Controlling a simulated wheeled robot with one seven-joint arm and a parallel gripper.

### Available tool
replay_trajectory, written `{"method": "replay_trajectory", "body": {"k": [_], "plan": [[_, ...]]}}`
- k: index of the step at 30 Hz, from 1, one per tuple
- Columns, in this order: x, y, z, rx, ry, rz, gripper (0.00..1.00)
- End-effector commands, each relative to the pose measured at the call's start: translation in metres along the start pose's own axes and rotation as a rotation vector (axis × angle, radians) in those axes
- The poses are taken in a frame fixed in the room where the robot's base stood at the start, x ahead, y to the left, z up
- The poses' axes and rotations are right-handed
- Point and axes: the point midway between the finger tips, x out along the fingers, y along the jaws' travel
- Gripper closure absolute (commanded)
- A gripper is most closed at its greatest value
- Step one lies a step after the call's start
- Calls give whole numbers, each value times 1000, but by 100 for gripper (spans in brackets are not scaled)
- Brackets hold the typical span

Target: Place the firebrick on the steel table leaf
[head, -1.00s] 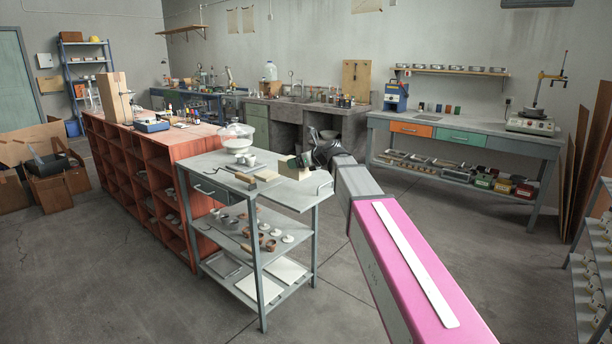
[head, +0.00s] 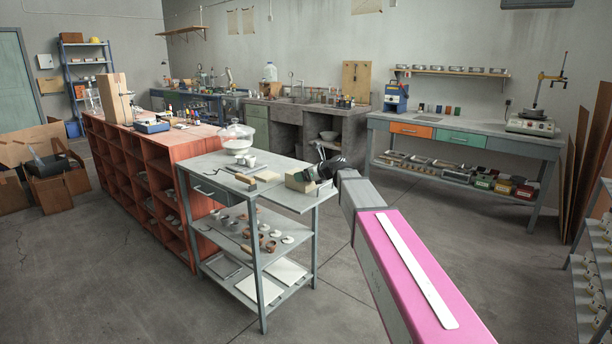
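The firebrick (head: 298,183) is a pale beige block at the right end of the grey steel table. It appears to rest on the table leaf (head: 292,201), the flat steel panel at that end; any small gap beneath it is too small to tell. My gripper (head: 313,172) is dark and reaches in from the right, at the brick's right and upper side. Its fingers are small and partly hidden by the wrist and the brick, so I cannot tell whether they still grip it.
The steel table (head: 222,178) also holds a glass dome (head: 237,134), small cups and wooden tools left of the brick. Its lower shelves carry small pots and white slabs. A red wooden shelf unit (head: 185,160) adjoins it on the left. The concrete floor in front is clear.

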Motion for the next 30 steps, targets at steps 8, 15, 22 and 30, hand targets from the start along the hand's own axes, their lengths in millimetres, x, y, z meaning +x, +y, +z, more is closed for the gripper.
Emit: {"method": "replay_trajectory", "body": {"k": [8, 15, 22, 30], "plan": [[1, 0, -2, 0, 0, 0, 0], [-4, 0, 0, 0, 0, -1, 0], [-42, 2, 0, 0, -1, -2, 0], [-94, 1, 0, 0, 0, -2, 0]]}}
